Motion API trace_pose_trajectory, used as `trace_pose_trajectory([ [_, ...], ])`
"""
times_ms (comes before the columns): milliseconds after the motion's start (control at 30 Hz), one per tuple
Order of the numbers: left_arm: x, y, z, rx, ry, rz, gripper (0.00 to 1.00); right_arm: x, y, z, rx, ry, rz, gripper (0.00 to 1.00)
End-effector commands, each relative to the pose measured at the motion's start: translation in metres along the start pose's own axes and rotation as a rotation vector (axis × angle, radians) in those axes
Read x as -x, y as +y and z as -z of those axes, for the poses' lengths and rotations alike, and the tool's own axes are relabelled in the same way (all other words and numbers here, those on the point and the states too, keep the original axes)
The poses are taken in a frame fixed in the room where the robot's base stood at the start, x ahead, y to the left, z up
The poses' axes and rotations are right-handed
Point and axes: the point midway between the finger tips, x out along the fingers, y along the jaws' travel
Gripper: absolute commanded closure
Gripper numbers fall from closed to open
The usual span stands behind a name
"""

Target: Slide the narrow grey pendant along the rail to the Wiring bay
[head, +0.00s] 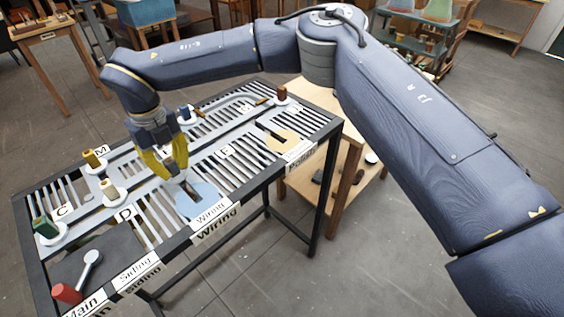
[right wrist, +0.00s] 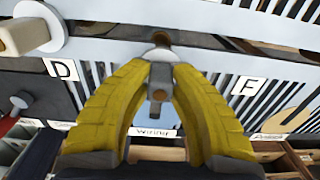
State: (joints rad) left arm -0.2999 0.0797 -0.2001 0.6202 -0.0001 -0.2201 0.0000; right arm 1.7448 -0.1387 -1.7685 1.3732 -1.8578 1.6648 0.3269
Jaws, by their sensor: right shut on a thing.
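My right gripper (head: 183,180) reaches down over the slatted table, its yellow fingers shut on a narrow grey piece at the pale blue disc of the Wiring bay (head: 188,208). In the right wrist view the fingertips (right wrist: 160,68) meet around the narrow grey pendant (right wrist: 158,92); most of it is hidden between them. A brown round end shows just beyond the tips. Whether the pendant is fully seated in the bay's slot I cannot tell. The Wiring label (head: 211,213) is on the front edge. My left gripper is not in view.
Other pieces stand along the rails: green (head: 44,228), yellow (head: 93,160), cream (head: 110,190), blue (head: 186,115) and brown (head: 282,95). A tan disc (head: 272,139) marks the bay at right.

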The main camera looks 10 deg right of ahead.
Motion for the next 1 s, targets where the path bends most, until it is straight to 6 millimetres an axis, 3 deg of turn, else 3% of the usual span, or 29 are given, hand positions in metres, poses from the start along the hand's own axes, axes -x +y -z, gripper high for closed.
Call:
trace_pose_trajectory([
  [1000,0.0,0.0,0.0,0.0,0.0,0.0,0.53,-0.001,-0.001,0.085,0.002,0.002,0.001,1.0],
])
